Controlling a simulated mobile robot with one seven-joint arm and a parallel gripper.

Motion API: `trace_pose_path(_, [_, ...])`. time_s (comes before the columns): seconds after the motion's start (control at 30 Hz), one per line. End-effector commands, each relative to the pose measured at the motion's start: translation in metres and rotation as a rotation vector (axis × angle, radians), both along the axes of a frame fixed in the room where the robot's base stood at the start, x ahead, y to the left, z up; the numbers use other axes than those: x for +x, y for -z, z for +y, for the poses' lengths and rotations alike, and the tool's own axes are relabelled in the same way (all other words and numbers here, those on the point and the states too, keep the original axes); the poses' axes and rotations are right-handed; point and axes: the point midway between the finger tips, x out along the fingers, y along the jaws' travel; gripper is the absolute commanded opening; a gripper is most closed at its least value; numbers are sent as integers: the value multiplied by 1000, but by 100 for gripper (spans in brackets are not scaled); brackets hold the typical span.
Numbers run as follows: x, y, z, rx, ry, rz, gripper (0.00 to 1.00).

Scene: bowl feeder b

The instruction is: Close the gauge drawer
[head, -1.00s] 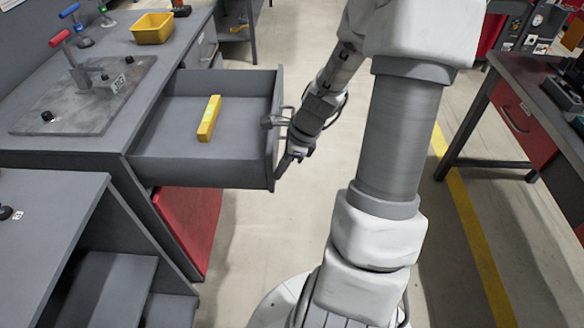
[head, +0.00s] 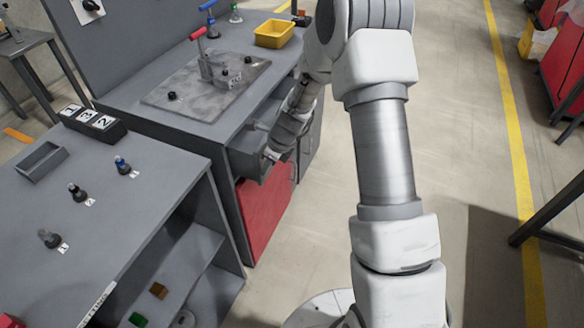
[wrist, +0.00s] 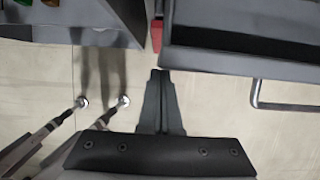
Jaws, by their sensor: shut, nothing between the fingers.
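The grey gauge drawer (head: 246,163) stands out a short way from the bench beneath the worktop. My arm covers most of its front in the head view, and the yellow block inside is not in sight. In the wrist view the drawer (wrist: 235,58) fills the upper right, with its bar handle (wrist: 285,106) to the right. My gripper (wrist: 160,76) is shut and empty, close to the near left corner of the drawer. In the head view my gripper (head: 270,154) is at the drawer's front; I cannot tell whether it touches.
The bench has a red panel (head: 264,208) below the drawer. A yellow bin (head: 274,34) and a clamp plate (head: 205,88) sit on top. Another grey bench (head: 150,200) with open shelves stands at the near left.

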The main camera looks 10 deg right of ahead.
Motion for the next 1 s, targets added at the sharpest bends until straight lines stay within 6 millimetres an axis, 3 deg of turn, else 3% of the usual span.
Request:
trace_pose_path(0.1, [16, -4, 25, 0, -5, 0, 0])
trace_pose_path(0.4, [42, -2, 58, 0, -1, 0, 0])
trace_pose_path(1.0, [50, -1, 69, 4, -1, -3, 0])
